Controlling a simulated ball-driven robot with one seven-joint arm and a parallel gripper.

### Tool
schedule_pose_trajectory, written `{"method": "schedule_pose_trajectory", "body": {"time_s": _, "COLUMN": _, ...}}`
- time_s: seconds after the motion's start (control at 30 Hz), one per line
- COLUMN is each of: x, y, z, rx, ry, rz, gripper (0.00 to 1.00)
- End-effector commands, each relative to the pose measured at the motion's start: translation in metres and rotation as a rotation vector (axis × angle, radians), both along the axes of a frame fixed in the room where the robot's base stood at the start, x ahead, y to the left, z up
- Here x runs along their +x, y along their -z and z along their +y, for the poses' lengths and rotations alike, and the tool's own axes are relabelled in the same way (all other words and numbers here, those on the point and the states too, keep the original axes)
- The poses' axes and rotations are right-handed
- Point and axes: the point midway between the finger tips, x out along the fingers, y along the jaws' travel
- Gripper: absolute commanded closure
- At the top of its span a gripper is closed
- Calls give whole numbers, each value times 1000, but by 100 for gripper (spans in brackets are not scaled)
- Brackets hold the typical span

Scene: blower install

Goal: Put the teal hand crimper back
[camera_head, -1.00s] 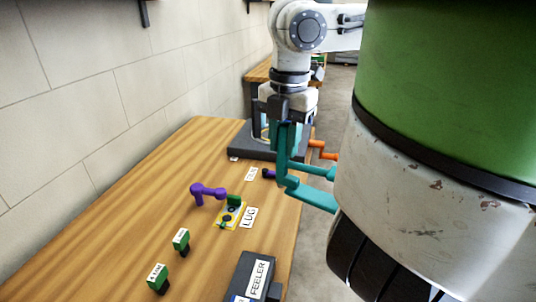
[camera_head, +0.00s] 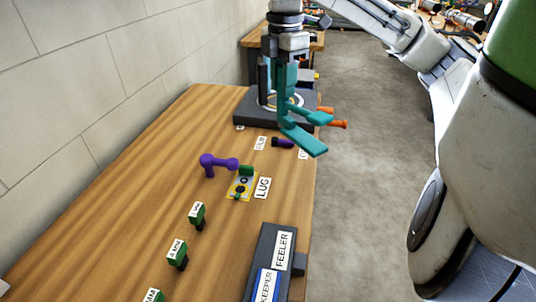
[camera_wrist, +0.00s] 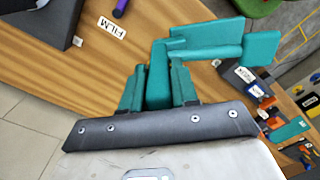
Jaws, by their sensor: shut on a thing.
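The teal hand crimper (camera_head: 288,110) hangs from my gripper (camera_head: 287,63) above the right edge of the wooden table in the head view. Its two handles spread toward the lower right. In the wrist view the crimper (camera_wrist: 205,42) lies between the gripper's fingers (camera_wrist: 158,90), which are shut on it. The crimper looks clear of the tabletop. In the head view it partly covers a dark stand with a ring and orange handles behind it.
On the table (camera_head: 150,170) are the dark stand (camera_head: 245,112), a purple tool (camera_head: 218,162), a yellow plate (camera_head: 241,187) by the LUG label (camera_head: 262,188), green labelled blocks (camera_head: 178,254) and a FEELER box (camera_head: 285,250). A wall bounds the left.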

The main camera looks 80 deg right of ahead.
Motion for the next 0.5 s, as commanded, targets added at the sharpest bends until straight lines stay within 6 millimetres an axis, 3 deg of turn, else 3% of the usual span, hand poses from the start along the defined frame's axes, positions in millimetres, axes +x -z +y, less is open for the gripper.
{"method": "schedule_pose_trajectory", "body": {"time_s": 0.27, "x": 28, "y": 13, "z": -10, "rx": 1, "ry": 7, "rz": 1, "gripper": 100}}
{"method": "schedule_pose_trajectory", "body": {"time_s": 0.5, "x": 70, "y": 33, "z": -29, "rx": 3, "ry": 5, "rz": 1, "gripper": 100}}
